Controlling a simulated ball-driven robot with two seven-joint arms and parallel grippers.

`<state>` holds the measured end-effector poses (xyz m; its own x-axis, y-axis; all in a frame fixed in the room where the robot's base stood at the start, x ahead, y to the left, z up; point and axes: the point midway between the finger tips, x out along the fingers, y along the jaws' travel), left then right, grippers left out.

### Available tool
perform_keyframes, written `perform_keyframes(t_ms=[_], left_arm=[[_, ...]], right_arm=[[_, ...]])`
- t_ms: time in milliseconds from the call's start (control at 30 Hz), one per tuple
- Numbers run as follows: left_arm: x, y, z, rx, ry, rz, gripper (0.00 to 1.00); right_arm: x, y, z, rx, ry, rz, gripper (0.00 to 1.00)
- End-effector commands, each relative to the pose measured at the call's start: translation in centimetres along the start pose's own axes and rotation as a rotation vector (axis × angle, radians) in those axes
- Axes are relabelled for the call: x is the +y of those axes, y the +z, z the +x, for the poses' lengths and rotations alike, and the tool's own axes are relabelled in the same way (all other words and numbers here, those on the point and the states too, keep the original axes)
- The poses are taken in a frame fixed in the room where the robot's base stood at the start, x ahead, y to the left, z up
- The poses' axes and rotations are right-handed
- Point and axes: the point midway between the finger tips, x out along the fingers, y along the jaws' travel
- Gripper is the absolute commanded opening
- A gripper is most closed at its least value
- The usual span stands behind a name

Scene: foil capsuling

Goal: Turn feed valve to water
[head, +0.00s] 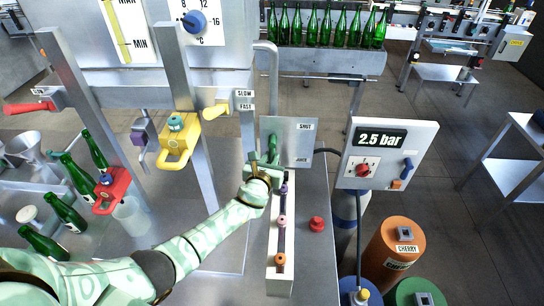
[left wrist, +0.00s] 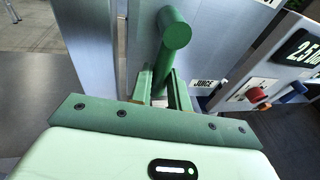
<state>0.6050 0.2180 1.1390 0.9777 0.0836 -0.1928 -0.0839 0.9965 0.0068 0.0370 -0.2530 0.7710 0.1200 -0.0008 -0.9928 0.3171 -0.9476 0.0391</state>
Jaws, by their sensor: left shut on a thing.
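The feed valve is a grey panel (head: 299,142) with a green handle (head: 272,146). Its readable labels are SHUT at upper right and JUICE at lower right; no water label shows. My left gripper (head: 264,169) is at the lower part of the handle and shut on it. In the left wrist view the handle (left wrist: 174,32) has a round green end that rises above the gripper fingers (left wrist: 160,88), with its stem between them. The JUICE label (left wrist: 203,83) is to the right there. My right gripper is not in view.
A white rack with small colored spools (head: 282,222) stands just below the gripper. A red button (head: 317,224) is right of it. A 2.5 bar control box (head: 387,153) stands to the right. A yellow-handled tap (head: 181,142) and a red one (head: 111,190) are to the left.

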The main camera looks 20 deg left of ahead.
Motion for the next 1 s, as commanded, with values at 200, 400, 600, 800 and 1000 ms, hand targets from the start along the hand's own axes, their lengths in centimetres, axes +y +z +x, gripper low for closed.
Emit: perform_keyframes(t_ms=[200, 400, 600, 800, 1000], left_arm=[[0.1, -0.1, 0.0, 0.003, 0.002, 0.011, 0.00], [0.1, -0.1, 0.0, 0.004, 0.003, 0.012, 0.00], [0.1, -0.1, 0.0, 0.003, 0.002, 0.010, 0.40], [0.1, 0.0, -0.2, 0.002, 0.002, 0.009, 0.40], [0.1, 0.2, -3.0, 0.004, 0.001, 0.008, 0.40]], right_arm=[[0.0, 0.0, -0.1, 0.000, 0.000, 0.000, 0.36], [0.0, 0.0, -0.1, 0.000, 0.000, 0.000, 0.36], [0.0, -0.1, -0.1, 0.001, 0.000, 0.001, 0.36], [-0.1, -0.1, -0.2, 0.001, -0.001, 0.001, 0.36], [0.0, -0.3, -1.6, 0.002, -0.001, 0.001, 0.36]])
